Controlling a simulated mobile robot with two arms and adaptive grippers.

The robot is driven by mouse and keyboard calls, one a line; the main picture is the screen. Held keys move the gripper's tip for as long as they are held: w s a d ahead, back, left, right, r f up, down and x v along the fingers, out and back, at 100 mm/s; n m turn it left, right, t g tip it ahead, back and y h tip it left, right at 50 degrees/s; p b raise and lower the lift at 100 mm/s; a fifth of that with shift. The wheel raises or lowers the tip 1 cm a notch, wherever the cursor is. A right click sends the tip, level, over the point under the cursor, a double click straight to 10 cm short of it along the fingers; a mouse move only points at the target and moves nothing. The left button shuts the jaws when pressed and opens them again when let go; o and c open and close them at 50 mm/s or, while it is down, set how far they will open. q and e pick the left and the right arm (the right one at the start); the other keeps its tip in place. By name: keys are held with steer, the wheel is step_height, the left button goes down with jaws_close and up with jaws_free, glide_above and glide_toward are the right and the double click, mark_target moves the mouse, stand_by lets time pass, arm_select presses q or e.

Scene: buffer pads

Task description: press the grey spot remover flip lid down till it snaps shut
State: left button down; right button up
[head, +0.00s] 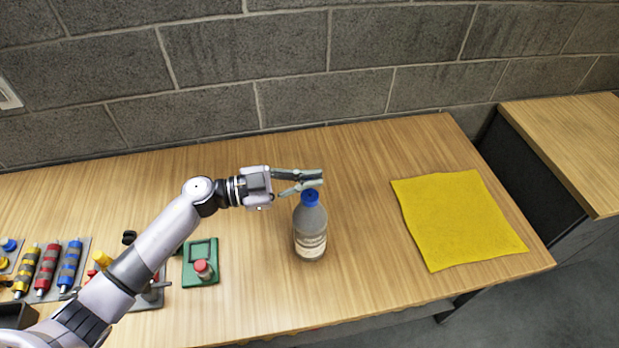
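A grey bottle (310,232) with a white label stands upright on the table, right of the picture's middle line of my arm. Its blue cap (310,198) is on top; a separate flip lid is too small to tell, as is whether it is up or down. My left gripper (317,179) comes in from the left, with its fingertips just above the cap in the picture. My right gripper is not in view.
A yellow cloth (460,220) lies flat at the right. A green tray with a red-topped piece (201,268) sits left of the bottle. Several coloured cylinders (48,268) lie in a rack at the far left. A block wall (300,60) stands behind; the table between bottle and cloth is clear.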

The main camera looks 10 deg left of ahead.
arm_select(q)
steer(key=shift+s+f+m, duration=0.2)
steer(key=shift+m, duration=0.3)
stand_by(0.4)
steer(key=m, duration=0.1)
steer(key=s+m+b, duration=0.1)
steer(key=shift+d+f+m, duration=0.2)
steer(key=shift+f+m, duration=0.1)
steer(key=shift+s+d+f+m+b, duration=0.1)
steer(key=shift+s+f+m+b, duration=0.1)
steer(key=shift+m+b, duration=0.5)
steer(key=shift+s+d+f+m+b, duration=0.1)
steer(key=shift+s+f+m+b, duration=0.15)
steer(key=shift+m, duration=0.75)
steer(key=shift+w, duration=0.1)
steer(key=c, duration=1.8)
jaws_free()
steer(key=shift+r, duration=0.2)
steer(key=shift+a, duration=0.15)
steer(key=v, duration=1.2)
